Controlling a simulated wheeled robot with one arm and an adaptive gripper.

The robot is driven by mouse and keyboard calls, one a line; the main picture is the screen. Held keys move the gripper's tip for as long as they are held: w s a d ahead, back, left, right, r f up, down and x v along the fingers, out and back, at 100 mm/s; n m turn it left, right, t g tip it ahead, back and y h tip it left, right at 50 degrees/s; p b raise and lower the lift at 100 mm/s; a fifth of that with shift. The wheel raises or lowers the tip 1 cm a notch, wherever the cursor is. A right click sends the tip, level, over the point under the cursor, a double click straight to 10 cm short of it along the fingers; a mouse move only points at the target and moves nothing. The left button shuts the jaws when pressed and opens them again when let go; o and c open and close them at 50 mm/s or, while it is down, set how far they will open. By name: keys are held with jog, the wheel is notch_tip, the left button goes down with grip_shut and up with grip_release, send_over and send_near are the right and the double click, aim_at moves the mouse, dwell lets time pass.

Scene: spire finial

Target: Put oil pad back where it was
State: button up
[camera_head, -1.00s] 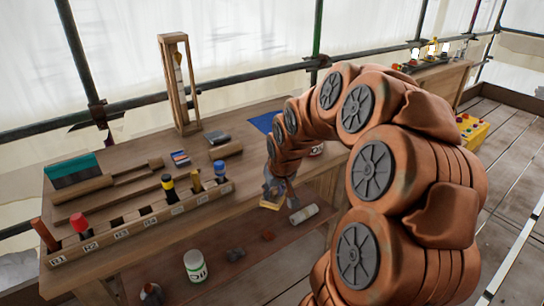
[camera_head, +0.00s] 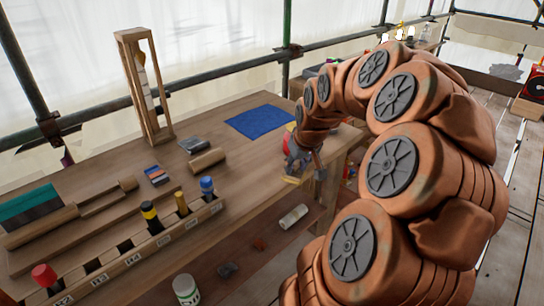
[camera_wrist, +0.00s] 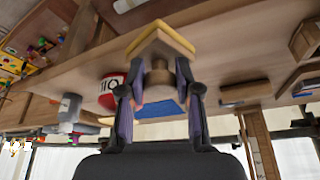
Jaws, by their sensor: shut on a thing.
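The oil pad, a small wooden block with a yellowish face and a round knob, is in my gripper. In the wrist view the pad (camera_wrist: 160,42) shows beyond the fingers, and my gripper (camera_wrist: 158,80) is shut on its knob. In the head view my gripper (camera_head: 303,166) is at the bench's front right part, with the pad (camera_head: 292,180) low at its tip. A blue mat (camera_head: 260,122) lies flat on the bench behind; it also shows in the wrist view (camera_wrist: 158,108). A red and white can marked with oil lettering (camera_wrist: 110,90) stands near the mat.
The wooden bench (camera_head: 240,165) has a slotted tool rack (camera_head: 130,258) along its front edge, holding several coloured-top tools. A lower shelf carries a white jar (camera_head: 187,290) and a roll (camera_head: 294,216).

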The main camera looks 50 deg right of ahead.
jog(key=w+d, duration=0.1)
jog(key=w, duration=0.2)
jog(key=w+d+p, duration=0.1)
jog(key=w, duration=0.3)
jog(key=w+d+f+p, duration=0.1)
jog(key=w, duration=0.3)
jog(key=shift+w+d, duration=0.1)
jog(key=shift+w, duration=0.15)
jog(key=shift+f+p, duration=0.5)
jog(key=shift+f, duration=1.3)
jog(key=shift+f, duration=0.15)
jog(key=o, duration=1.1)
jog(key=b+v, duration=0.2)
jog(key=v, duration=1)
